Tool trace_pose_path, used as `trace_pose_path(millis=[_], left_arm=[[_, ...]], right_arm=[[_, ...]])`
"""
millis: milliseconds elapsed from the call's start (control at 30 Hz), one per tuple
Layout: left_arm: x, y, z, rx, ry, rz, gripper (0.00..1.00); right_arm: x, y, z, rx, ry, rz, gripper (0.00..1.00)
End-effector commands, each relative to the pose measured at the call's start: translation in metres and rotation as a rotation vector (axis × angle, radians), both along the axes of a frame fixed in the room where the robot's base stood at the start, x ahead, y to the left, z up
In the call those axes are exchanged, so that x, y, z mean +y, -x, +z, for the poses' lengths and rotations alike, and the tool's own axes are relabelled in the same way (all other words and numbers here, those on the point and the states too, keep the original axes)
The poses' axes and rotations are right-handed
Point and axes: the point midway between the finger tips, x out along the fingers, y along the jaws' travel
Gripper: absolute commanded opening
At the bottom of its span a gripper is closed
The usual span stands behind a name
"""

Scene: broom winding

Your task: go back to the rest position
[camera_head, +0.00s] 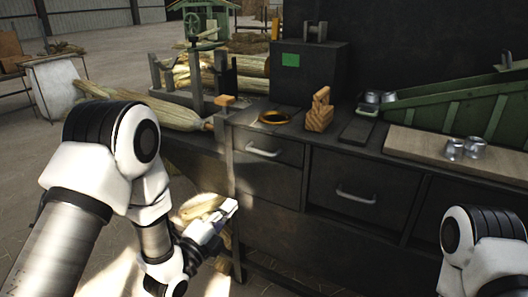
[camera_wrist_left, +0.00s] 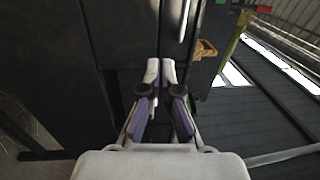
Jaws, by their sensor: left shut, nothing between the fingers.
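My left gripper (camera_head: 228,212) hangs in front of the dark workbench, below its top edge, near the left end of the drawers. In the left wrist view the left gripper (camera_wrist_left: 161,72) is shut, with its two light fingertips together and nothing between them. My left arm comes in from the left of the head view. Part of my right arm (camera_head: 485,250) shows at the lower right. The right gripper is out of the frame.
The dark workbench has drawers with metal handles (camera_head: 263,152). Open floor lies at the left.

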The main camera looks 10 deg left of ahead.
Motion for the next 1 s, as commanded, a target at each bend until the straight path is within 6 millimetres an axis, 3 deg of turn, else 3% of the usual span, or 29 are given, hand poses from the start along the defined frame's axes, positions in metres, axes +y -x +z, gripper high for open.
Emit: trace_pose_path(millis=[33,167,200,300,400,500,600,700,800,867,1000], left_arm=[[0.002,0.009,-0.033,0.067,0.002,0.005,0.0],[0.016,0.049,-0.132,0.365,0.023,0.065,0.0],[0.021,0.067,-0.164,0.495,0.063,0.095,0.0],[0.036,0.122,-0.235,0.832,0.209,0.213,0.0],[0.05,0.183,-0.286,1.137,0.388,0.398,0.0],[0.062,0.242,-0.314,1.374,0.577,0.638,0.0],[0.07,0.289,-0.324,1.525,0.769,0.91,0.0],[0.075,0.324,-0.327,1.592,0.941,1.172,0.0],[0.075,0.342,-0.327,1.589,1.112,1.389,0.0],[0.075,0.341,-0.293,1.581,1.126,1.394,0.0],[0.075,0.34,-0.249,1.58,1.125,1.389,0.0]], right_arm=[[0.0,0.0,-0.001,0.0,0.0,0.0,0.83],[0.0,0.0,0.0,0.0,0.0,0.0,0.83],[0.0,0.0,0.0,0.0,0.0,0.0,0.83],[0.0,0.0,0.0,0.0,0.0,0.0,0.83],[0.0,0.0,0.0,0.0,0.0,0.0,0.83],[0.0,0.0,0.0,0.0,0.0,0.0,0.83],[0.0,0.0,0.0,0.0,0.0,0.0,0.83],[0.0,0.0,0.0,0.0,0.0,0.0,0.83],[0.0,0.0,0.0,0.0,0.0,0.0,0.83],[0.0,0.001,0.033,0.002,0.0,0.0,0.83],[0.0,0.0,0.078,-0.001,0.0,0.0,0.83]])
